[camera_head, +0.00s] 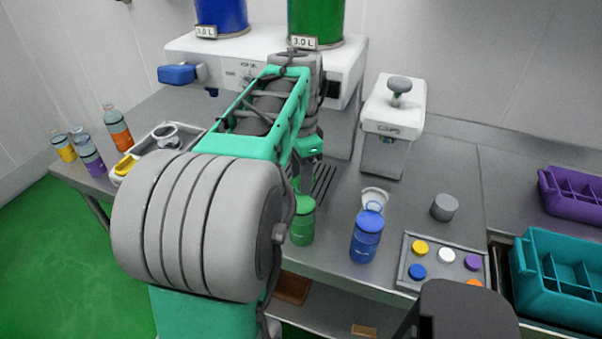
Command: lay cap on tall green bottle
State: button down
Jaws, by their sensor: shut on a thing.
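The green bottle (301,222) stands upright near the front edge of the counter, just right of my large grey arm joint. My gripper (307,178) points down directly above the bottle's top, partly hidden by my arm. It is shut on the cap, which is mostly hidden; a small bit of green shows between the fingers and the bottle. I cannot tell whether the cap touches the bottle's mouth.
A blue bottle (367,236) stands to the right of the green one. A tray (437,285) holds several coloured caps. A grey cylinder (444,207) and a white machine (393,125) stand behind. Teal (529,285) and purple (550,195) crates are at right. Several filled bottles stand at left.

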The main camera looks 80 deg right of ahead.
jog(key=shift+a+f, duration=0.1)
jog(key=shift+f, duration=0.2)
jog(key=c, duration=1.3)
grip_release()
jog(key=o, duration=0.5)
jog(key=shift+r, duration=0.1)
notch_tip(320, 180, up, 8)
jog(key=shift+f, duration=0.15)
